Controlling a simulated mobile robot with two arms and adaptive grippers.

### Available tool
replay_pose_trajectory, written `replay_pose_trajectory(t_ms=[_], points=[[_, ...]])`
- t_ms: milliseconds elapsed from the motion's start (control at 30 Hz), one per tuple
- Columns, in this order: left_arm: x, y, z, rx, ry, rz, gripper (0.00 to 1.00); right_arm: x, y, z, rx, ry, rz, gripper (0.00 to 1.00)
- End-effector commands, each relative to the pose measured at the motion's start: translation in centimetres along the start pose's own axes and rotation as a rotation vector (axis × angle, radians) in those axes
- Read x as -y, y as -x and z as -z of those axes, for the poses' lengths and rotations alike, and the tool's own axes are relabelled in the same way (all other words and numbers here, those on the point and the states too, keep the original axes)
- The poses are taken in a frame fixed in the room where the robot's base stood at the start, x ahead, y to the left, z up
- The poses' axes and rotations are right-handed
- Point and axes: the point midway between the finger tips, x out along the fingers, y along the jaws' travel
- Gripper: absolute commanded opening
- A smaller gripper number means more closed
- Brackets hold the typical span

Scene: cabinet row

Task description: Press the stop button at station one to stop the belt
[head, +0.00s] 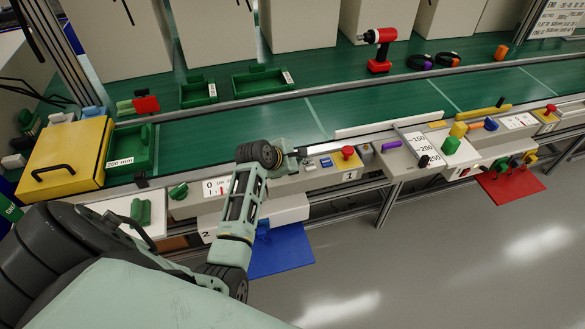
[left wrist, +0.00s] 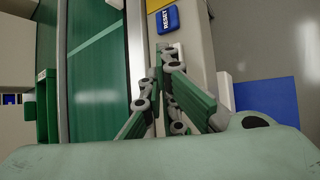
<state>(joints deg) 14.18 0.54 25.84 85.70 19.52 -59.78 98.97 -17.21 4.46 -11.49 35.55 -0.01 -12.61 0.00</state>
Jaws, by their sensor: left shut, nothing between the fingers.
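A red mushroom stop button (head: 347,152) on a yellow base stands on the grey panel along the belt's front edge in the head view. In the left wrist view the shut fingers (left wrist: 167,55) point toward a blue RESET button (left wrist: 167,18). A bit of yellow plate shows beyond it; the red cap is out of that view. My right gripper is not in view.
The green belt (head: 360,110) runs behind the panel. A white bar (head: 375,130) lies along the panel's back edge. A purple piece (head: 391,146) and a sloped numbered block (head: 418,143) stand right of the red button. A blue board (head: 280,252) juts out below.

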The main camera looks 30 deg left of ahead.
Motion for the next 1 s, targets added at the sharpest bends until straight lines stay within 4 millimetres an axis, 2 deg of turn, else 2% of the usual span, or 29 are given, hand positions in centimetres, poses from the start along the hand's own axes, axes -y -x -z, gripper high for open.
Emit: replay_pose_trajectory(t_ms=[1000], points=[[0.46, -0.61, 0.45, 0.000, 0.001, 0.000, 0.00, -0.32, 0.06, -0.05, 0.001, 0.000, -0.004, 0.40]])
